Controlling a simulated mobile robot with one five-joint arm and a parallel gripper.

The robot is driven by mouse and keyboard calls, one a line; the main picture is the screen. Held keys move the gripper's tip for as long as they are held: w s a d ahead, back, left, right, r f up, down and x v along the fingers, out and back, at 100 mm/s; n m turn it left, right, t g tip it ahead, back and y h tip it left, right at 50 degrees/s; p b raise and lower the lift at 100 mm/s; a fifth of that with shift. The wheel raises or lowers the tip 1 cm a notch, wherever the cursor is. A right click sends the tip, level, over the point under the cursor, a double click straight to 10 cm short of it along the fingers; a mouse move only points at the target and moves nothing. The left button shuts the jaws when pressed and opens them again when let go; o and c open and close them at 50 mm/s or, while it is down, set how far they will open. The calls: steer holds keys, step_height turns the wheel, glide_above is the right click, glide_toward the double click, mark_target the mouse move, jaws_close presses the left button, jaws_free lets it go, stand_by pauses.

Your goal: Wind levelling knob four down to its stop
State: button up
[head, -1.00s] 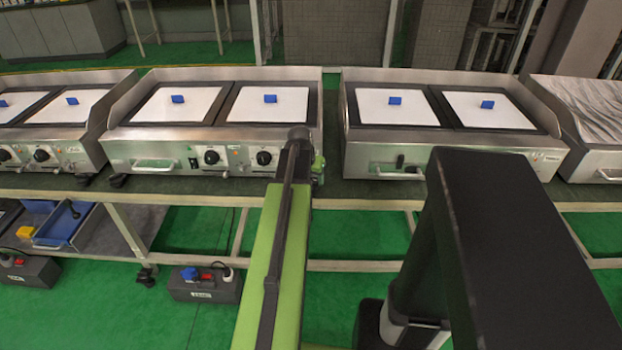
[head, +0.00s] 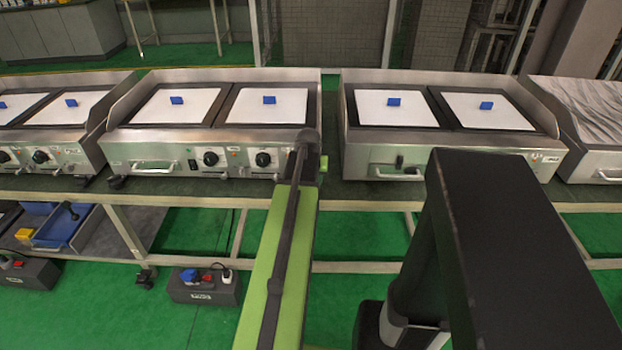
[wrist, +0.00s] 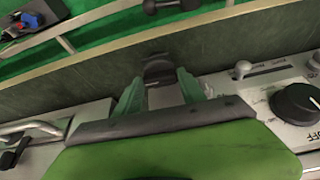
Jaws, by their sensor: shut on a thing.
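A dark levelling knob (wrist: 158,66) sits at the bench top between my two green fingers in the wrist view. My gripper (wrist: 159,80) is shut on it, with a finger at each side. In the head view my gripper (head: 318,168) is at the front right corner of the middle-left griddle (head: 150,148), mostly hidden behind my arm. The held knob is hidden there. Its height against a stop cannot be told.
The griddle's dial (head: 263,159) is near my gripper; a dial (wrist: 297,103) also shows in the wrist view. A second griddle (head: 360,153) stands to the right across a narrow gap. The bench edge (head: 230,198) runs in front. A power box (head: 205,287) is on the floor.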

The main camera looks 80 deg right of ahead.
steer(key=o, duration=1.4)
steer(key=shift+c, duration=0.2)
steer(key=shift+r, duration=0.1)
steer(key=p+v, duration=1.6)
steer(key=v, duration=0.1)
steer(key=shift+r, duration=0.2)
steer(key=shift+f, duration=0.1)
